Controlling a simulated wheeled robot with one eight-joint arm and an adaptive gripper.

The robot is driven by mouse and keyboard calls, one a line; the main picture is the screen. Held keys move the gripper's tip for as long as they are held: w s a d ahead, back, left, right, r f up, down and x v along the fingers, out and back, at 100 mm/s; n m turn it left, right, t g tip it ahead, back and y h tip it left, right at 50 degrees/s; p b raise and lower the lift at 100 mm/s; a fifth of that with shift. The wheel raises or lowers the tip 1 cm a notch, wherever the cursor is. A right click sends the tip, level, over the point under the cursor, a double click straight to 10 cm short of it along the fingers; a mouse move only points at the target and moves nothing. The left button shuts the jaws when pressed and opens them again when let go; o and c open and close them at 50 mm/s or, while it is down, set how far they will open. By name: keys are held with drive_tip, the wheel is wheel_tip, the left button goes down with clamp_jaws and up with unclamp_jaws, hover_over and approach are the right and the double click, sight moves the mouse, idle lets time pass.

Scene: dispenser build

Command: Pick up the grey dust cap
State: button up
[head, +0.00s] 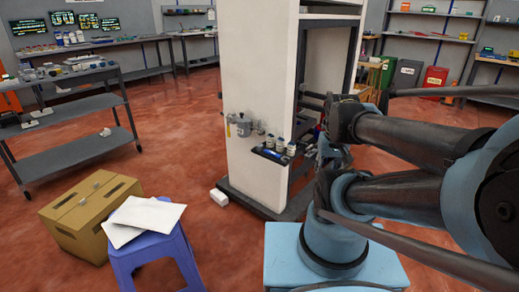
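I cannot pick out the grey dust cap for certain; nothing in the head view is clear enough to name as it. The tall white dispenser cabinet (262,90) stands in the middle, its open side facing right towards my arm. My arm folds back from the right, and its dark wrist end is in front of the cabinet's open side. My gripper (318,103) seems to be at that end, by the opening. Its fingers are too small and dark to read. The arm hides much of the cabinet's inside.
A small dark shelf (270,155) with bottles and a grey holder (243,129) are on the cabinet's side. A blue stool (160,246) with white sheets, a cardboard box (75,235) and a grey cart (75,143) stand left.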

drive_tip(key=w+a+r+m+y, duration=0.1)
drive_tip(key=w+a+r+m, duration=0.2)
drive_tip(key=w+r+m, duration=0.4)
drive_tip(key=m+y, duration=0.3)
drive_tip(key=m, duration=1.3)
hover_over(260, 145)
drive_tip(key=s+d, duration=0.2)
drive_tip(key=d, duration=0.4)
wheel_tip(260, 145, down, 4)
drive_tip(key=x, duration=1.6)
drive_tip(key=shift+s+a, duration=0.3)
drive_tip(key=shift+a, duration=0.1)
drive_tip(key=c, duration=0.4)
